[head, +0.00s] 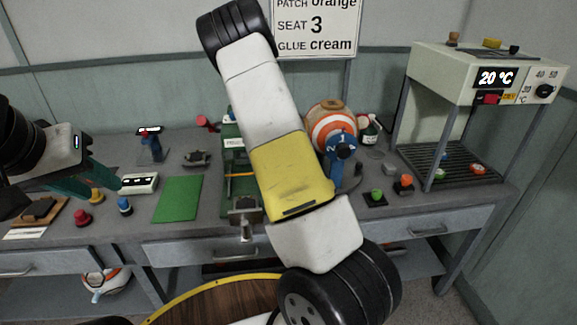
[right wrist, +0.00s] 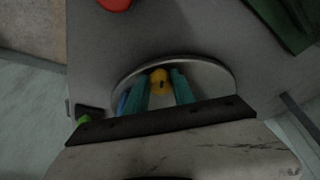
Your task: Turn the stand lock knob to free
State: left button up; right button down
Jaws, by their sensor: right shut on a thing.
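In the right wrist view, my right gripper (right wrist: 161,87) has its two teal fingers around a small yellow knob (right wrist: 159,76) with a dark mark, taken to be the stand lock knob. The knob is over a grey round base (right wrist: 215,76). In the head view, my right arm hides this gripper and the knob.
A green press frame (head: 232,145) stands left of my right arm. A green mat (head: 178,198), white device (head: 139,184), and red (head: 82,217) and blue (head: 125,205) knobbed pieces lie farther left. A heater (head: 440,70) reading 20 °C stands at right. A sign (head: 316,28) hangs behind.

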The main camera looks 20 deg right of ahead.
jog(key=shift+s+d+n+t+y, duration=0.1)
jog(key=shift+n+t+y, duration=0.25)
jog(key=shift+n, duration=0.8)
jog(key=shift+s+d+n+t+y, duration=0.1)
jog(key=shift+n+t+y, duration=0.25)
jog(key=shift+n, duration=0.8)
jog(key=c, duration=1.1)
grip_release()
jog(key=shift+o, duration=0.2)
jog(key=v, duration=0.7)
jog(key=shift+a+r, duration=0.15)
jog(key=shift+r, duration=0.2)
jog(key=shift+s, duration=0.15)
